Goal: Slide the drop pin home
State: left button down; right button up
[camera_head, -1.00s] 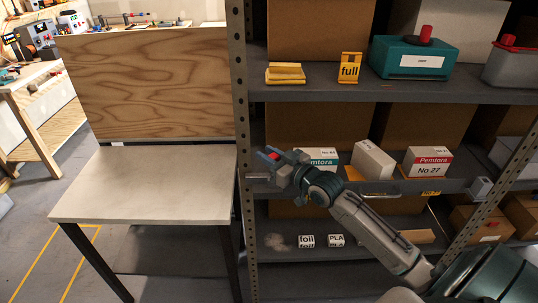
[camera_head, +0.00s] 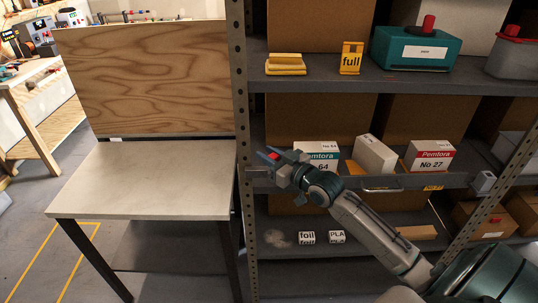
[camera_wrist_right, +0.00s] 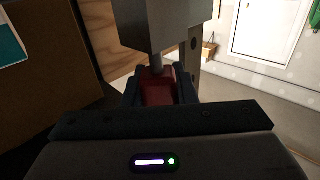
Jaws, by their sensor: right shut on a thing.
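My right gripper (camera_head: 268,157) is at the left end of the middle shelf, close to the perforated front post (camera_head: 242,130). It is shut on a small red piece, which I take to be the drop pin's head (camera_head: 274,156). In the right wrist view the red piece (camera_wrist_right: 158,88) sits between the dark fingers. A short grey shaft (camera_wrist_right: 157,69) shows beyond it, against a grey block (camera_wrist_right: 165,25). How far the shaft sits in any hole is hidden. My left gripper is not in view.
The middle shelf holds Pemtora boxes (camera_head: 430,157) and a plain white box (camera_head: 375,154). A bare-topped bench (camera_head: 150,178) stands left of the rack.

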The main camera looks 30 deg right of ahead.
jog(key=shift+f+b, duration=0.9)
jog(key=shift+f, duration=0.25)
jog(key=o, duration=1)
jog(key=shift+r, duration=0.1)
jog(key=shift+o, duration=0.2)
jog(key=shift+s, duration=0.1)
jog(key=shift+s+d, duration=0.15)
jog(key=shift+s, duration=0.1)
jog(key=p+v, duration=1)
jog(key=p, duration=0.3)
jog(key=shift+p, duration=0.4)
